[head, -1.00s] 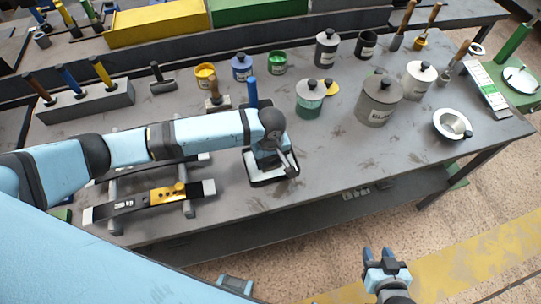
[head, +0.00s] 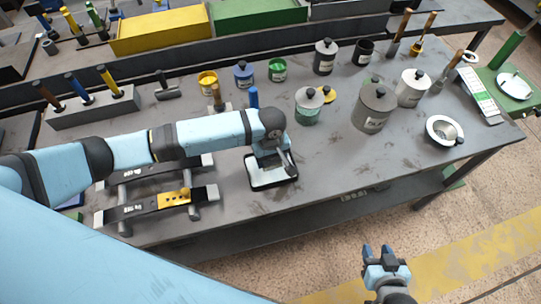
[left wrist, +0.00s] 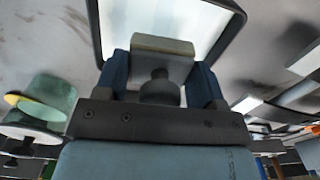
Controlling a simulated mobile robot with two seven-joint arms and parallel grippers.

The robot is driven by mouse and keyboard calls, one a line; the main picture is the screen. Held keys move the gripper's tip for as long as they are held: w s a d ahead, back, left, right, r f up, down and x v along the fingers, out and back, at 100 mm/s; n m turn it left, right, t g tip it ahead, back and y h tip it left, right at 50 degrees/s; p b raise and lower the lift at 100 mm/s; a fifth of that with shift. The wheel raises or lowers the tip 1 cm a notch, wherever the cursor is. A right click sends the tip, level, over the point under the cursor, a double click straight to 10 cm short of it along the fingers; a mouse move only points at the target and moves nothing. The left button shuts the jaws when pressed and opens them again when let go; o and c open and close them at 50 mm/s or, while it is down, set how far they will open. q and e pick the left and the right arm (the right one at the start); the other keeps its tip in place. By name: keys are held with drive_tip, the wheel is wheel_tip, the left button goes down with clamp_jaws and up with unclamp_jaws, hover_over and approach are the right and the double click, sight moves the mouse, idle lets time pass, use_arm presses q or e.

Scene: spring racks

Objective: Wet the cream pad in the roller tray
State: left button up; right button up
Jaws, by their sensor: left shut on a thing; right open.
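The roller tray (head: 273,187) is a small dark-rimmed tray with a pale white inside, near the front middle of the bench. My left gripper (head: 271,162) is over the tray and hides its back part. In the left wrist view, my left gripper (left wrist: 160,82) has its blue fingers shut on the dark knob of the cream pad (left wrist: 163,44). The pad, a pale block, lies against the white tray bottom in that view; I cannot tell whether it touches. In the head view the pad is hidden. My right gripper (head: 380,256) is open and empty, in front of the bench.
A leaf spring on a rack (head: 175,199) stands left of the tray. A teal jar (head: 308,110), a large grey can (head: 374,107) and a white bowl (head: 443,131) stand to the right and behind. The bench front right of the tray is clear.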

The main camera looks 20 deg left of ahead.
use_arm(q)
wheel_tip(320, 180, up, 2)
drive_tip(key=p, duration=0.2)
drive_tip(key=shift+r+p, duration=0.2)
drive_tip(key=shift+p, duration=0.15)
drive_tip(key=shift+r, duration=0.8)
